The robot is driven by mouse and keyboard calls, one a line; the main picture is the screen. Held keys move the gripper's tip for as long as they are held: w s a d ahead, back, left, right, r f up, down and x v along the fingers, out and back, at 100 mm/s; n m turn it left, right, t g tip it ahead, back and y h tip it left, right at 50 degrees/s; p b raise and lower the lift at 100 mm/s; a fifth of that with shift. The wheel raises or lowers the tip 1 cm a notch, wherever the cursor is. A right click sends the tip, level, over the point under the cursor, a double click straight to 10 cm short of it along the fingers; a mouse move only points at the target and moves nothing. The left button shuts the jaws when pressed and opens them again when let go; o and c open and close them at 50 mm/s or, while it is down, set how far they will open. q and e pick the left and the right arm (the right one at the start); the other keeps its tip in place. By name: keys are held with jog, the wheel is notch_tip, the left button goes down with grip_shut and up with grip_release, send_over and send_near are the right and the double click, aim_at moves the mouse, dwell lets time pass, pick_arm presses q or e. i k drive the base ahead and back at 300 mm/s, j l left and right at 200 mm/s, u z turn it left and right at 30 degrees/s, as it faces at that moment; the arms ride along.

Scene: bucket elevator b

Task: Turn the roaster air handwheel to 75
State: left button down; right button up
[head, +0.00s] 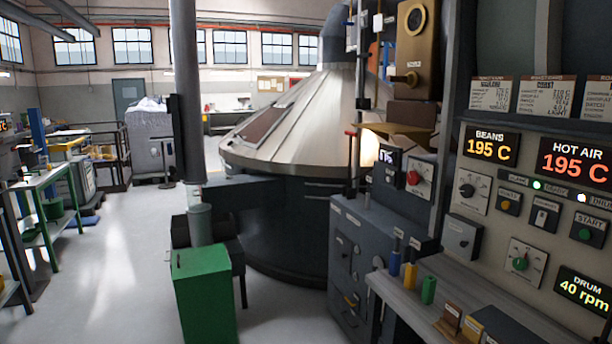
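No handwheel marked as roaster air can be told for sure in the head view. A control panel (510,222) stands at the right. It has a knob on a white dial (467,189) at its left, and a green-centred knob on another dial (521,262) lower down. Left of the panel, a red knob (412,178) sits on a white plate, beside a small lit display (386,158) too small to read surely. A brass-coloured housing (415,45) with a round window is above. Neither of my grippers is in view.
Panel displays read BEANS 195 C (490,146), HOT AIR 195 C (575,162) and DRUM 40 rpm (583,292). A shelf (405,297) with small coloured vials juts out below. A green bin (203,292) and a large cone-topped vessel (300,120) stand left. Floor is open further left.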

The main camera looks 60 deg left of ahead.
aim_at(413, 178)
jog(key=u, duration=1.35)
jog(key=i+j+z, duration=0.1)
jog(key=i+j, duration=0.2)
jog(key=i+j+z, duration=0.1)
jog(key=i+j, duration=0.2)
jog(key=i+j+z, duration=0.1)
jog(key=i+j, duration=0.15)
jog(key=i+j+z, duration=0.1)
jog(key=i+j, duration=0.15)
jog(key=j, duration=0.2)
jog(key=i+j+z, duration=0.1)
jog(key=i+j, duration=0.15)
jog(key=j, duration=0.15)
jog(key=i+j+z, duration=0.1)
jog(key=i+j, duration=0.35)
jog(key=j, duration=0.35)
jog(key=i+j+z, duration=0.15)
jog(key=j, duration=0.25)
jog(key=i, duration=0.1)
